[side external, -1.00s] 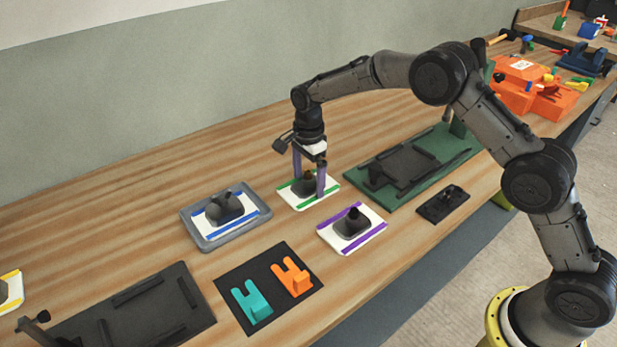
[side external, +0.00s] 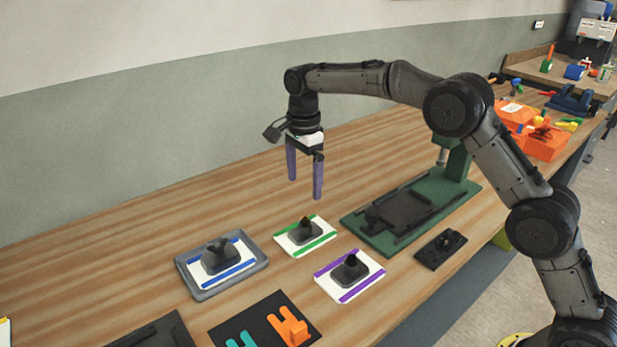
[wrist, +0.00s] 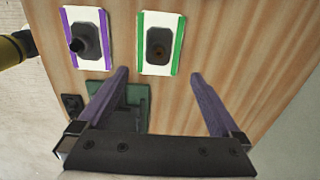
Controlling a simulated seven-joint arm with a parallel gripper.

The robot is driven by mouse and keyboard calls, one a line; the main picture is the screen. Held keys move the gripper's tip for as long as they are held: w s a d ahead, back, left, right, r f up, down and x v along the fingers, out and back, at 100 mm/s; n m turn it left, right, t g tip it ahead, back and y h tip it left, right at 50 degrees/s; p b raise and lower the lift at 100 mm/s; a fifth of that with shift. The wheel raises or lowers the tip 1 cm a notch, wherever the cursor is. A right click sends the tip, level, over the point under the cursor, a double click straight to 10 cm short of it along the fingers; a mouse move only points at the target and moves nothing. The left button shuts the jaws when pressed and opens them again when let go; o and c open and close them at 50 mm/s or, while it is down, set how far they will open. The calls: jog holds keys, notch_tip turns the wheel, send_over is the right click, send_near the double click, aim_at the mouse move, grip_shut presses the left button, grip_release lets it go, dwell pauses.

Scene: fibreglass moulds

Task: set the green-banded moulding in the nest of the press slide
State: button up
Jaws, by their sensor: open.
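The green-banded moulding (side external: 306,235) is a dark domed block with a knob on a white plate with two green edge bands. It lies flat on the bench, left of the press, and also shows at the top middle of the wrist view (wrist: 160,43). My gripper (side external: 305,191) is open and empty above it, its two purple fingers pointing down and clear of it. The press has a green base (side external: 374,240) with a dark slide (side external: 412,207) between rails. The nest's inside is hard to make out. In the wrist view the press (wrist: 128,97) is partly hidden by a finger.
A purple-banded moulding (side external: 350,271) lies in front of the green-banded one. A blue-banded moulding (side external: 222,255) sits in a grey tray (side external: 202,295) to the left. A small dark fixture (side external: 440,248) stands before the press. A black mat (side external: 250,312) holds orange and teal pieces.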

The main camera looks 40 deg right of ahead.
jog(key=s+d+r+n+t, duration=0.1)
jog(key=s+d+r+n, duration=0.2)
jog(key=s+r+n, duration=0.45)
jog(key=s+d+r+n+t, duration=0.2)
jog(key=s+r, duration=0.3)
jog(key=s, duration=0.6)
jog(key=s+d+f+n+t, duration=0.1)
jog(key=s+n, duration=0.3)
jog(key=s, duration=0.6)
jog(key=s+d+f+n+t, duration=0.1)
jog(key=s+f+n, duration=0.3)
jog(key=s, duration=0.6)
jog(key=shift+s+d+f+t, duration=0.2)
jog(key=shift+d+f+t, duration=0.15)
jog(key=shift+d, duration=0.15)
jog(key=shift+n, duration=0.25)
